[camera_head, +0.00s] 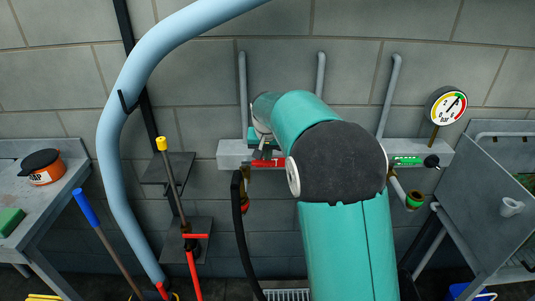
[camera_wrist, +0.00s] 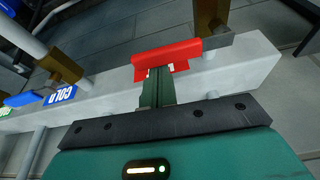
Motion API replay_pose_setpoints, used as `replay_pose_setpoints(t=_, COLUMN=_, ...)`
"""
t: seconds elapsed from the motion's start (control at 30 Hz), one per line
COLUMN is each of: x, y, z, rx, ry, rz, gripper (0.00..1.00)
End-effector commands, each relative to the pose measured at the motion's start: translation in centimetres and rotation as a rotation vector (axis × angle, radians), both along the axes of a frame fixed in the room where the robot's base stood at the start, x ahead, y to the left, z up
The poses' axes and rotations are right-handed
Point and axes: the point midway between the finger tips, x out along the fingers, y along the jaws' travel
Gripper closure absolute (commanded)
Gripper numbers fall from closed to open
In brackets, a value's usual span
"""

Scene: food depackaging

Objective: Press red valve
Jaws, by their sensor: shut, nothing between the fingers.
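The red valve (camera_wrist: 165,55) is a red bar handle at the grey wall block, near the top middle of the wrist view. In the head view the red valve (camera_head: 268,162) shows just left of my teal arm. My gripper (camera_wrist: 157,76) is shut and empty, with its green fingers together. Its fingertips are right at the red valve and overlap its lower edge; I cannot tell whether they touch. In the head view my gripper (camera_head: 262,142) is partly hidden by my arm, just above the valve.
A blue handle (camera_wrist: 20,98) with a COLD label (camera_wrist: 61,95) sits farther left along the block in the wrist view. A metal sink (camera_head: 490,205) stands right, a table (camera_head: 45,215) left.

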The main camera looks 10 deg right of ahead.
Motion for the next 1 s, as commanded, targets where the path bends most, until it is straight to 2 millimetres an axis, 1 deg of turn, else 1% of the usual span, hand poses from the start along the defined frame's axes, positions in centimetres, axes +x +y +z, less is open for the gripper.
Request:
replay_pose_setpoints(t=0.27, x=-0.5, y=0.1, z=0.0, rx=-0.001, ry=0.001, rz=-0.057, gripper=1.00)
replay_pose_setpoints(t=0.47, x=-1.3, y=0.3, z=0.0, rx=-0.001, ry=0.001, rz=-0.165, gripper=1.00)
replay_pose_setpoints(t=0.67, x=-2.6, y=0.7, z=0.0, rx=-0.002, ry=0.002, rz=-0.343, gripper=1.00)
replay_pose_setpoints(t=1.0, x=-4.7, y=2.0, z=-0.1, rx=-0.002, ry=0.002, rz=-0.666, gripper=1.00)
